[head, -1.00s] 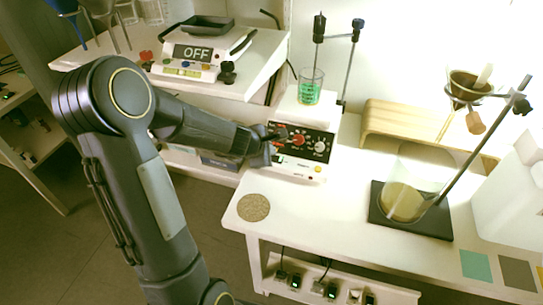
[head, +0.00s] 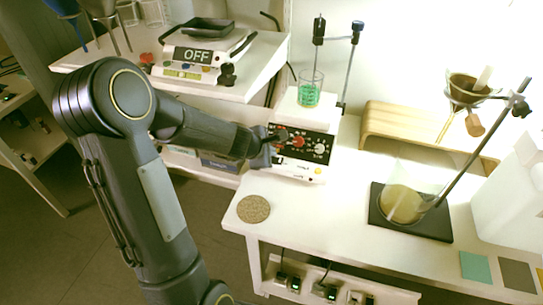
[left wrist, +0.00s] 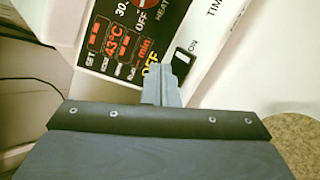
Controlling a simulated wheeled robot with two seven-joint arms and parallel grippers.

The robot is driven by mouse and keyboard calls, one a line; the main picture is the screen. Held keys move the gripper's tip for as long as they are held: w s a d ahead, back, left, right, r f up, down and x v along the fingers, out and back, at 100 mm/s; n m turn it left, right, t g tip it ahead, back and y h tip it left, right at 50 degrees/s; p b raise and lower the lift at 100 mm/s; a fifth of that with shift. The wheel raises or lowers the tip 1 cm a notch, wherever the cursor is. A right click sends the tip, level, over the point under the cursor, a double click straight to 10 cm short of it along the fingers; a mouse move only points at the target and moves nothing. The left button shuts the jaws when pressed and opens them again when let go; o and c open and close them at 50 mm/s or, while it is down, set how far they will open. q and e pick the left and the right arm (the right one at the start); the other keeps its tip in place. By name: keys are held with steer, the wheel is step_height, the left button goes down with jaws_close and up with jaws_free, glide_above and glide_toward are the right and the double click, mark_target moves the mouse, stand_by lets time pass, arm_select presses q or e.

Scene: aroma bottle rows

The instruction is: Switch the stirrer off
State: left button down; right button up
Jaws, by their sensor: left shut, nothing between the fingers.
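The stirrer (head: 308,150) is a white box with a black front panel and red and pale knobs. A beaker of green liquid (head: 310,95) stands on its top plate. In the left wrist view the stirrer's panel (left wrist: 112,45) shows lit red digits, one reading 43°C. A rocker switch (left wrist: 183,62) sits between the OFF and ON labels. My left gripper (head: 272,146) is at the left side of the stirrer's front. Its fingers (left wrist: 160,84) are shut and empty, tips close beside the switch. I cannot tell whether they touch it. My right gripper is not in view.
A balance showing OFF (head: 193,55) stands on the back left bench. A round cork mat (head: 253,209) lies at the near left bench corner. A flask on a dark stand base (head: 440,222) and a wooden rack (head: 400,125) are to the right. The bench front middle is clear.

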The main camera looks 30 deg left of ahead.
arm_select(q)
steer(key=shift+r, duration=0.35)
steer(key=r+p, duration=0.5)
steer(key=shift+w+d, duration=0.1)
steer(key=shift+d, duration=0.3)
